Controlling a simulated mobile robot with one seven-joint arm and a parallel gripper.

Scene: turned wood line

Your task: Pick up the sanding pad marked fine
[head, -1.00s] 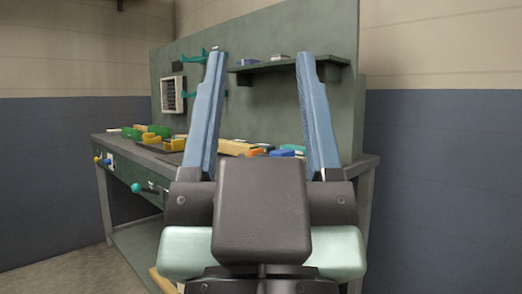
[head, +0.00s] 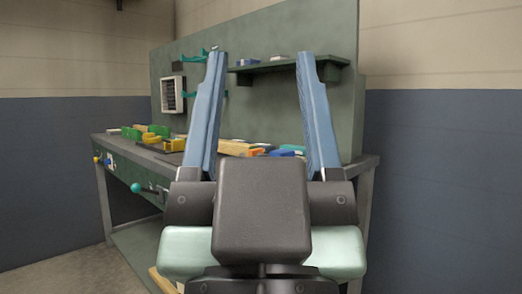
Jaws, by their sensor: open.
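My gripper (head: 262,118) is open and empty, its two blue fingers raised wide apart in front of the workbench. Between and behind the fingers, several small blocks lie on the bench top, among them a tan block (head: 236,148), an orange one (head: 254,152) and a blue one (head: 283,153). Two small items, one blue (head: 248,61) and one pale (head: 279,57), sit on the shelf. No marking is readable on any of them, so I cannot tell which is the sanding pad marked fine. The right finger and my wrist hide part of the bench.
The workbench (head: 128,151) has a green back panel with a shelf (head: 290,66) and teal hooks (head: 191,95). Green and yellow bins (head: 151,135) stand at its left. A teal-knobbed handle (head: 136,187) sticks out at the front. Floor at lower left is clear.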

